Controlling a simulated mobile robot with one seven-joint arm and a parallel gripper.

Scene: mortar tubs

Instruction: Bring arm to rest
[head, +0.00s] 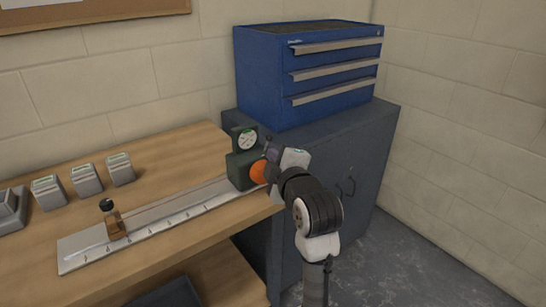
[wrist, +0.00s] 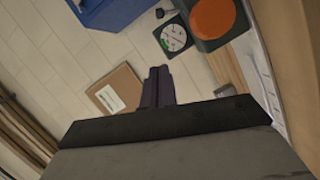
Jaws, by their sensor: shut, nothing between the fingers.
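My gripper (head: 271,152) is at the right end of the workbench, beside a dark green gauge (head: 240,170) with a white dial and an orange disc. In the wrist view, the two dark fingers of my gripper (wrist: 158,72) are together with nothing between them. The gauge also shows in the wrist view (wrist: 211,40), apart from the fingertips there. In the head view my arm overlaps the area just right of the gauge, so the exact gap cannot be told.
The gauge stands on a metal scale (head: 160,222) with a brown slider (head: 114,226). Several grey blocks (head: 86,181) sit at left. A blue drawer chest (head: 262,80) stands on a grey cabinet (head: 350,135). Open floor (head: 425,265) lies at right.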

